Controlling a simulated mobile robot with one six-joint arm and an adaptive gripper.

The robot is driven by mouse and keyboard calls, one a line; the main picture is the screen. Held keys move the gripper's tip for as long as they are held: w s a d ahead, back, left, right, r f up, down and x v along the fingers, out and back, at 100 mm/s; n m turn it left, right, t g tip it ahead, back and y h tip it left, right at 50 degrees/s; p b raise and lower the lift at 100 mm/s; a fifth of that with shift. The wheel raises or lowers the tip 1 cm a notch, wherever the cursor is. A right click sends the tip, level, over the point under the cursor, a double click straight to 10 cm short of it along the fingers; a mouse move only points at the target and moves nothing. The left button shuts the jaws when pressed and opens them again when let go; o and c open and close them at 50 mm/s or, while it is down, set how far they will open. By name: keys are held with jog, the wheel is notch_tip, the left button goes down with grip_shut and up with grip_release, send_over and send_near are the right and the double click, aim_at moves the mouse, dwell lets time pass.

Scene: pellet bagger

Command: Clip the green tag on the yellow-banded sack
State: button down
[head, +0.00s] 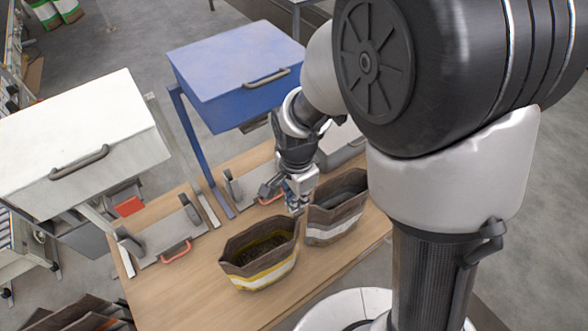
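The yellow-banded sack (258,277) stands upright on the wooden table, brown with an open top and dark contents inside. My gripper (296,207) points down just behind its right rim, beside the gap between it and a second sack. I cannot make out a green tag in this view.
A brown sack with a white band (331,233) stands to the right, close to my gripper. A blue box (225,75) and a white box (75,150) on stands rise over the table's back. Metal plates with red handles (176,252) lie below them. The front left of the wooden table (185,295) is clear.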

aim_at(295, 213)
jog(key=shift+w+a+r, duration=0.15)
jog(key=shift+w+r, duration=0.05)
jog(key=shift+r, duration=0.2)
jog(key=shift+s+f+b, duration=0.25)
jog(key=shift+f+b, duration=0.3)
jog(key=shift+f, duration=0.05)
jog(key=shift+w+f+b, duration=0.1)
jog(key=shift+f+b, duration=2.35)
jog(key=shift+f, duration=0.7)
jog(key=shift+s+f, duration=0.25)
jog(key=shift+f, duration=0.2)
jog(key=c, duration=2.2)
grip_release()
jog(key=o, duration=0.5)
jog(key=shift+w+r, duration=0.1)
jog(key=shift+w, duration=0.1)
jog(key=shift+r, duration=0.1)
notch_tip(295, 213, up, 12)
jog(key=shift+f, duration=0.1)
